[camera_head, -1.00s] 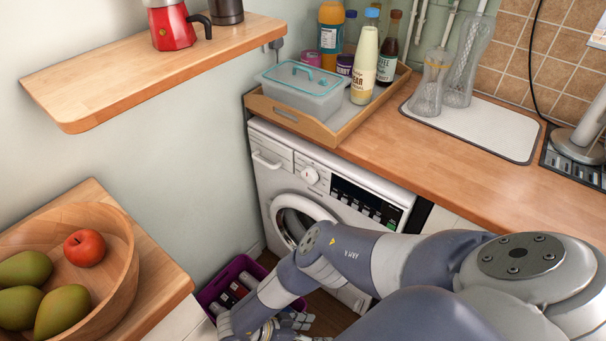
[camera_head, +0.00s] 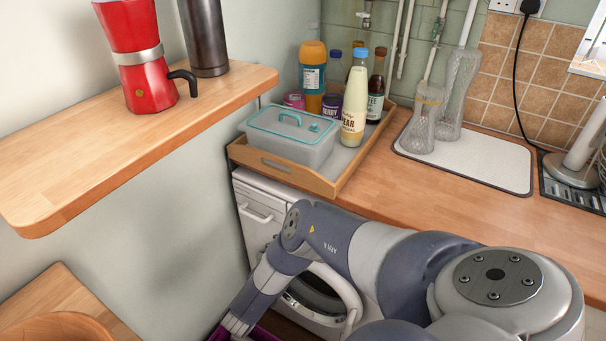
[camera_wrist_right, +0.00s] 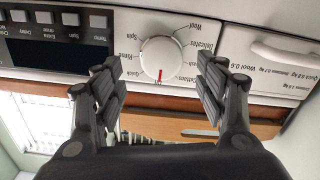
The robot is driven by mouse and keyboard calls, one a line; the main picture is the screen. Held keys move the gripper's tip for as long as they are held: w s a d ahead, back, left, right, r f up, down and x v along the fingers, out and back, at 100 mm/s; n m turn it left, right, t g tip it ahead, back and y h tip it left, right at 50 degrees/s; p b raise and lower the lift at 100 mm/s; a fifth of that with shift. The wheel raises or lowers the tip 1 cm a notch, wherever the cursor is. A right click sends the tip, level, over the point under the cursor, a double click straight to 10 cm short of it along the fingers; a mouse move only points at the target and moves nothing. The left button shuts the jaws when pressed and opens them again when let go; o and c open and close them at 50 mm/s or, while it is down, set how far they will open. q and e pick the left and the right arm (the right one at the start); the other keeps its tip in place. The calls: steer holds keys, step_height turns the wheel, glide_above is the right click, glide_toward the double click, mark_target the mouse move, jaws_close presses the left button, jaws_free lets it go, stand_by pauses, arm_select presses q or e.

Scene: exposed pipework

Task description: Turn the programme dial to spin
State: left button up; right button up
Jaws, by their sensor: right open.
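The white programme dial (camera_wrist_right: 162,58) is on the washing machine panel in the right wrist view, which looks upside down. Its red mark points to the picture's bottom, at a small label that looks like "Off". "Spin" is printed left of the dial. My right gripper (camera_wrist_right: 160,86) is open, with one finger to each side of the dial in the picture; I cannot tell whether either touches it. In the head view the washing machine (camera_head: 259,212) is partly behind my right arm, which hides the dial. My left gripper is not in view.
A wooden tray (camera_head: 280,171) with a lidded box and bottles stands on the counter (camera_head: 440,208) above the machine. A wooden shelf (camera_head: 120,128) holds a red moka pot (camera_head: 140,72) and a dark flask. A drawer handle (camera_wrist_right: 283,53) is right of the dial.

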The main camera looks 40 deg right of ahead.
steer(key=b+x, duration=0.2)
steer(key=x, duration=0.3)
steer(key=shift+w+f, duration=0.1)
steer(key=shift+c, duration=0.6)
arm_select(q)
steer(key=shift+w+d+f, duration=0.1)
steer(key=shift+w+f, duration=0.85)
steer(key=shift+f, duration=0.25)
arm_select(e)
steer(key=c, duration=0.9)
